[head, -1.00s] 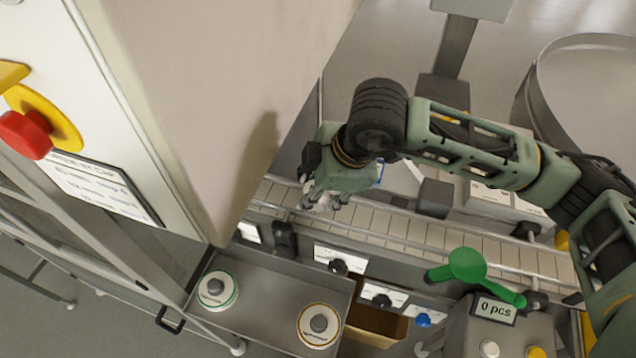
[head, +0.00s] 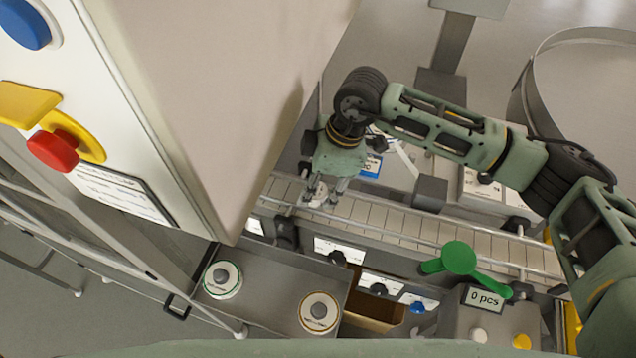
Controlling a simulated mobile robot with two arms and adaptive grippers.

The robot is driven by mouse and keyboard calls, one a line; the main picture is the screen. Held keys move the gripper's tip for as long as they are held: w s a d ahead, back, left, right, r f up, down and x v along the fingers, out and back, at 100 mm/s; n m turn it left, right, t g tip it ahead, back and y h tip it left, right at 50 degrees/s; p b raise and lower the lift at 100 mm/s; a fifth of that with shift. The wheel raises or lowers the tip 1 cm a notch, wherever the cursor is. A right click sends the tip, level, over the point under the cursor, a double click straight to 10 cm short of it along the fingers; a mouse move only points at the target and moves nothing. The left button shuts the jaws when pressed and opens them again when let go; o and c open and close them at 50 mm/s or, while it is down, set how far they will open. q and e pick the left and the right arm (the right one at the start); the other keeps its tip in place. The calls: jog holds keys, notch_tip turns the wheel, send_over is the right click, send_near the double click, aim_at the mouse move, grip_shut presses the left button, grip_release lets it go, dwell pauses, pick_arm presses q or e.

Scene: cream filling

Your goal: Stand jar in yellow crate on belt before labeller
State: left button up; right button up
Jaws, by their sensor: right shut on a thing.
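My right gripper (head: 318,192) reaches down over the slatted conveyor belt (head: 395,223) near its left visible end. It is shut on a small whitish jar (head: 318,199), of which only a part shows between the fingers. The jar is at the belt's surface or just above it; I cannot tell whether it touches. The labeller cannot be made out for certain. My left gripper is not in view.
A large beige cabinet (head: 215,90) with a red button (head: 53,150) stands close left of my gripper. Rails run along the belt. In front are a grey tray with two round-knobbed discs (head: 319,313), a cardboard box (head: 375,310) and a counter reading 0 pcs (head: 484,298).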

jog(key=o, duration=1.3)
jog(key=shift+r+p, duration=0.2)
jog(key=shift+p, duration=0.1)
jog(key=b+v, duration=0.2)
jog(key=v, duration=1)
jog(key=shift+b, duration=0.4)
